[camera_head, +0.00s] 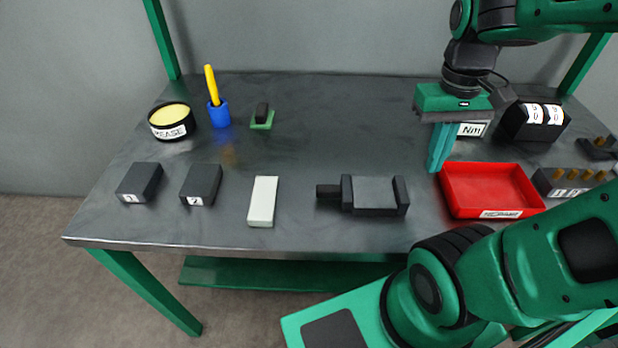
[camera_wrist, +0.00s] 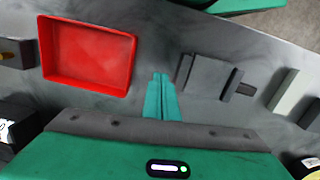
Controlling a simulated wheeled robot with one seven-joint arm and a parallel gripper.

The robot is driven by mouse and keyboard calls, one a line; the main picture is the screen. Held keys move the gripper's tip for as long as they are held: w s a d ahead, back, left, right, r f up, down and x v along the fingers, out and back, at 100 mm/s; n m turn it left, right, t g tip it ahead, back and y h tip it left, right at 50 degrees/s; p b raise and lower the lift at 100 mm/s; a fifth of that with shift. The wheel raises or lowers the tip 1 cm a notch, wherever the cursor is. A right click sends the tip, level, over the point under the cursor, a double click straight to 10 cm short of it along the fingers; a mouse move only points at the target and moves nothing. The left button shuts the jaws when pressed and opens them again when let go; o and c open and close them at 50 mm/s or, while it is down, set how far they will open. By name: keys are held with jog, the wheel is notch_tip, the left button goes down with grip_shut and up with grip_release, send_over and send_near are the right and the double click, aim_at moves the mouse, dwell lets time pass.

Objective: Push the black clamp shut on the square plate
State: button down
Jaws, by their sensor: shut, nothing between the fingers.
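The black clamp (camera_head: 403,196) lies near the front middle of the table, with an upright jaw at each end and a dark block-like handle on its left. A flat grey square plate (camera_head: 373,191) lies between the jaws; I cannot tell whether both jaws touch it. In the wrist view the clamp (camera_wrist: 233,86) and plate (camera_wrist: 207,77) are right of my fingers, with the handle on the far side. My gripper (camera_head: 434,168) is shut and empty, pointing down between the clamp and the red tray, apart from the clamp. It also shows in the wrist view (camera_wrist: 160,80).
The red tray (camera_head: 542,206) is close to the right of my fingers. A white block (camera_head: 263,201) and dark numbered blocks (camera_head: 202,184) stand left of the clamp. A green pad with a black block (camera_head: 262,117) is behind. The table's middle is clear.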

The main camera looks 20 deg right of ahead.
jog(key=w+a+r+n+h, duration=0.1)
jog(key=w+a+r+n, duration=0.1)
jog(key=w+a+n, duration=0.4)
jog(key=n+g+h, duration=0.1)
jog(key=n+h, duration=0.1)
jog(key=n, duration=0.5)
send_near(333, 192)
jog(key=w+r, duration=0.2)
jog(key=w, duration=0.4)
jog(key=a+n, duration=0.4)
jog(key=a, duration=0.5)
jog(key=shift+h, duration=0.4)
jog(key=x, duration=0.9)
jog(key=shift+s+a+f, duration=0.1)
jog(key=shift+s+f, duration=0.15)
jog(key=shift+s, duration=0.2)
jog(key=d, duration=0.1)
jog(key=s+d, duration=0.1)
jog(key=shift+s+d+f, duration=0.1)
jog(key=shift+d+f, duration=0.2)
jog(key=shift+d, duration=0.05)
jog(key=shift+s+d, duration=0.2)
jog(key=shift+d, duration=0.35)
